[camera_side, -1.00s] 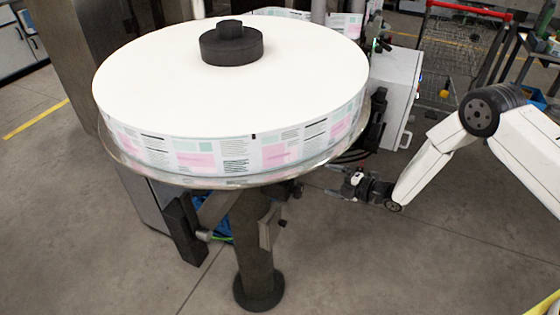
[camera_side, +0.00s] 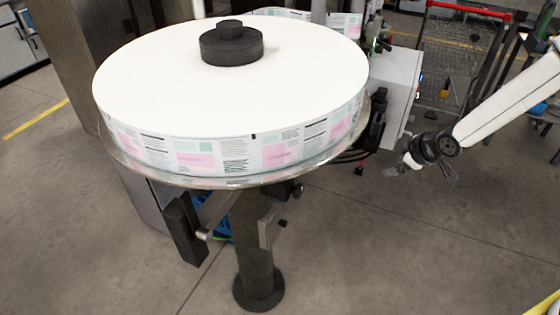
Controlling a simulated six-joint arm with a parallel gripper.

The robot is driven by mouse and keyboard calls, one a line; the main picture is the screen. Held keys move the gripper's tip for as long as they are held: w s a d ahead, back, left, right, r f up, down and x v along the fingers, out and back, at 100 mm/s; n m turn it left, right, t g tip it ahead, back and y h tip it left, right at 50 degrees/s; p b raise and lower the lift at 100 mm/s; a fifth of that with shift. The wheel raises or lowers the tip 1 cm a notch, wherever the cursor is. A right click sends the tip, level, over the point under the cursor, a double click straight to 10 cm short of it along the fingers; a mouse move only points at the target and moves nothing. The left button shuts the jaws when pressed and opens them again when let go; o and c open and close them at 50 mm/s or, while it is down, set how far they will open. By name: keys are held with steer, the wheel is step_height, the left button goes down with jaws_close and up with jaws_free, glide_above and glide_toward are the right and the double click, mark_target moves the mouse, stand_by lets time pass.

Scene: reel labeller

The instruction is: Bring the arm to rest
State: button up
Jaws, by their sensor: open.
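My gripper (camera_side: 421,160) hangs at the end of my white arm, at the right of the picture, in front of the grey floor. It is open and small in view, and I see nothing between its fingers. It is to the right of the big label reel (camera_side: 180,90) and apart from it. The reel lies flat, with a white top and a side of printed labels in pink and green. A black hub (camera_side: 231,46) stands at its middle.
The reel rests on a clear round plate (camera_side: 215,183) on a dark post (camera_side: 256,250). A light grey machine box (camera_side: 396,85) stands just left of my gripper. A wire cart (camera_side: 450,70) with a red handle is behind. The floor at the lower right is mostly clear.

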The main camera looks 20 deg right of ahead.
steer(key=s+d+r+m+g, duration=0.1)
steer(key=s+m, duration=0.3)
steer(key=s, duration=0.5)
steer(key=s+r+m+g, duration=0.3)
steer(key=s+m+g, duration=0.1)
steer(key=s, duration=0.5)
steer(key=shift+d+r+m+h, duration=0.15)
steer(key=shift+d+m+h, duration=0.15)
steer(key=shift+d+h, duration=0.1)
